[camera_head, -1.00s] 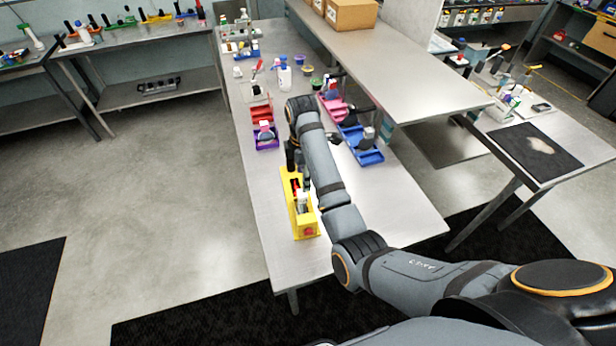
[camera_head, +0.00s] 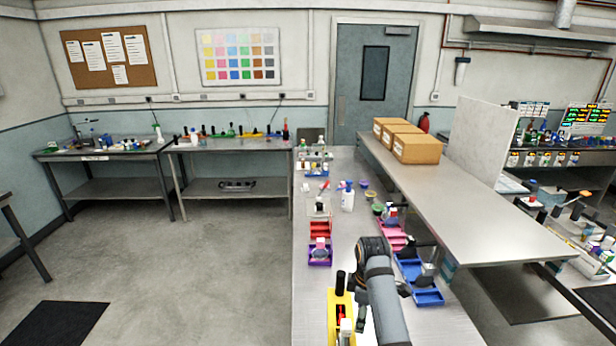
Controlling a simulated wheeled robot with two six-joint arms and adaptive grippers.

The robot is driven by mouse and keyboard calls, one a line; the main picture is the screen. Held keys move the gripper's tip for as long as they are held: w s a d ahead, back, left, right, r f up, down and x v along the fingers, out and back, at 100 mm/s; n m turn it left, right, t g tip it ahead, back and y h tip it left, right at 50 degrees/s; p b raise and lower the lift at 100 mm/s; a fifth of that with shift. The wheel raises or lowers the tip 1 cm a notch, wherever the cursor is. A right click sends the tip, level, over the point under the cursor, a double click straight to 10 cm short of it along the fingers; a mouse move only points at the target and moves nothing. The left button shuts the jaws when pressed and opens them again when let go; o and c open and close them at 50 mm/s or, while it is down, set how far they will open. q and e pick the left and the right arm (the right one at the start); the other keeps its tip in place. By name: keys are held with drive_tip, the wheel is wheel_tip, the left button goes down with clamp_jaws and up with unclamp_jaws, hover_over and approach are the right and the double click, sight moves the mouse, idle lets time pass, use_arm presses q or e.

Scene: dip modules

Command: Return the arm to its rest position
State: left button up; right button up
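My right arm (camera_head: 380,295) comes up from the bottom right and reaches over the metal bench (camera_head: 455,325). Its dark wrist stands over the bench, between a yellow module (camera_head: 342,318) and a blue tray module (camera_head: 428,296). The fingers of its gripper are hidden or too small to make out, so I cannot tell whether it is open or shut or holds anything. The yellow module is partly cut off by the picture's bottom edge. My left arm and gripper are not in view.
A purple module (camera_head: 320,254), a red module (camera_head: 320,230) and a pink module (camera_head: 390,236) stand farther back, near a white bottle (camera_head: 347,200). Cardboard boxes (camera_head: 416,149) stand on a raised shelf (camera_head: 470,205) at right. The floor (camera_head: 200,270) at left is open.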

drive_tip(key=s+d+f+m+t, duration=0.1)
drive_tip(key=s+d+f+m, duration=0.25)
drive_tip(key=s, duration=0.25)
drive_tip(key=s+d+f+m+t, duration=0.1)
drive_tip(key=s+d+f+m, duration=0.25)
drive_tip(key=s, duration=0.25)
drive_tip(key=s+d+r+m+t+h, duration=0.1)
drive_tip(key=s+m, duration=0.2)
drive_tip(key=s, duration=0.3)
drive_tip(key=s+r+m, duration=0.2)
drive_tip(key=s+m, duration=0.1)
drive_tip(key=s, duration=0.4)
drive_tip(key=s+d+f+b, duration=0.1)
drive_tip(key=f+b, duration=0.2)
drive_tip(key=f, duration=0.9)
drive_tip(key=s+d+f+g+b, duration=0.1)
drive_tip(key=f+b, duration=0.1)
drive_tip(key=f, duration=1)
drive_tip(key=s+d+f+b, duration=0.1)
drive_tip(key=f+b, duration=0.2)
drive_tip(key=f, duration=1)
drive_tip(key=s+f+g+b, duration=0.1)
drive_tip(key=s+f+b, duration=0.4)
drive_tip(key=s+f, duration=1.2)
wheel_tip(320, 180, down, 2)
drive_tip(key=shift+s+d+f+m, duration=0.1)
drive_tip(key=shift+s+d+m, duration=0.25)
drive_tip(key=shift+d+m, duration=0.1)
